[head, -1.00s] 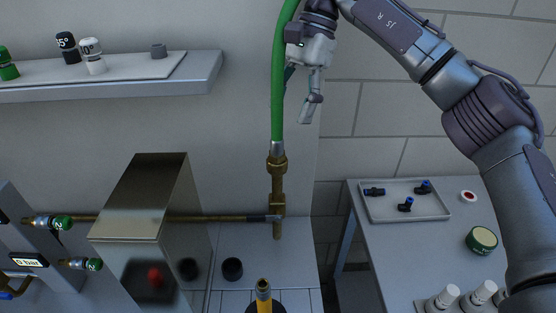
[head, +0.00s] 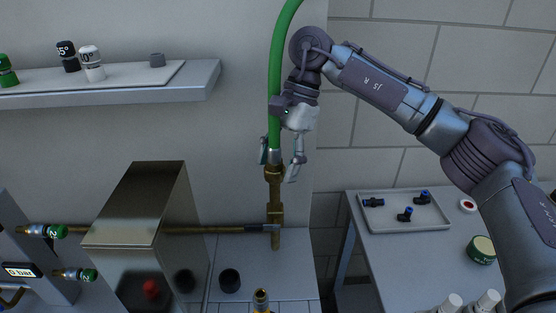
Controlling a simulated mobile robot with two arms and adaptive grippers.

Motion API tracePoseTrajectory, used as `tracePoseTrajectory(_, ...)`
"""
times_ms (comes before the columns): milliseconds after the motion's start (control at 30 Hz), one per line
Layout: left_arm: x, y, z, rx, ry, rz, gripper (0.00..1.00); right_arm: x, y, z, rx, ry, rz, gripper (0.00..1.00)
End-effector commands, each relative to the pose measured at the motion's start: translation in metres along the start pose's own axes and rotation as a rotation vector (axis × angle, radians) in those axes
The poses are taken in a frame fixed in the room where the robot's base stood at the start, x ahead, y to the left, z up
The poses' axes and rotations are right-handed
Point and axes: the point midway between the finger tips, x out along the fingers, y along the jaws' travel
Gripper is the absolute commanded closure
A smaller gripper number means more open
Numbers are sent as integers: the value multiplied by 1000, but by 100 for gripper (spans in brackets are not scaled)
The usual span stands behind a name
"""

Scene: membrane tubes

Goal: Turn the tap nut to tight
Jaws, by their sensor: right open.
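The brass tap nut (head: 274,173) sits at the lower end of the green hose (head: 283,55), on the upright brass tap (head: 275,212) by the wall. My right gripper (head: 279,162) is open, pointing down around the hose end. One finger is left of the hose and the other right of it, level with the silver ferrule just above the nut. I cannot tell whether either finger touches. How tight the nut is cannot be seen. My left gripper is out of view.
A steel box (head: 141,215) stands left of the tap, with a brass pipe running behind it. At the right, a table (head: 385,262) carries a tray (head: 431,220) of black fittings and a green-labelled tin (head: 481,250).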

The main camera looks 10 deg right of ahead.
Motion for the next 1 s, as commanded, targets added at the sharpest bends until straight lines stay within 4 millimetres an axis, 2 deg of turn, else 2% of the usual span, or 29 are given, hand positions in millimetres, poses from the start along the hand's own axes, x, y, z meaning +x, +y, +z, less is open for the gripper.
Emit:
tracePoseTrajectory(300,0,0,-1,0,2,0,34,4,0,0,1,0,0,34)
tracePoseTrajectory(667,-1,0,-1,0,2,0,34,4,0,0,1,0,-1,94)
tracePoseTrajectory(1000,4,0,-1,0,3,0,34,4,0,0,26,0,-13,94)
